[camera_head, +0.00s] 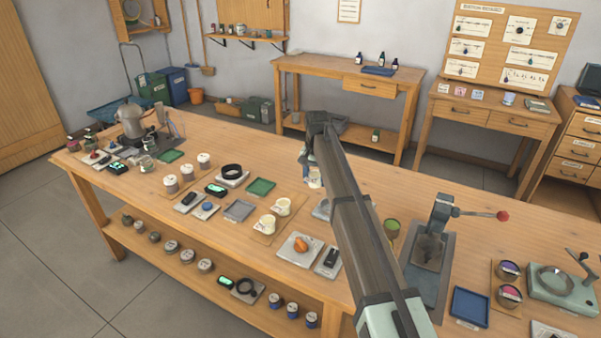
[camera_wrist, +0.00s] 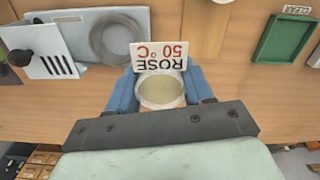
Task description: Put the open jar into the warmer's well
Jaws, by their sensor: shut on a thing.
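My gripper (camera_wrist: 160,86) has its two blue fingers on either side of an open, pale round jar (camera_wrist: 161,92) and is shut on it. A cream-coloured content shows through the jar's open mouth. A white tag reading ROSE 50°C (camera_wrist: 160,53) shows upside down at the jar's far edge. What looks like the warmer (camera_wrist: 75,47), a pale unit with a round ring, a dark knob and slots, lies left of the jar in the wrist view. The ring is apart from the jar. In the head view my arm hides most of that unit.
A green tray (camera_wrist: 285,45) labelled CLEAR lies to the right in the wrist view. In the head view a lever press (camera_head: 432,240) and a blue tray (camera_head: 470,306) stand right of my arm. Cream jars (camera_head: 268,224), scales and dishes fill the bench's left and middle.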

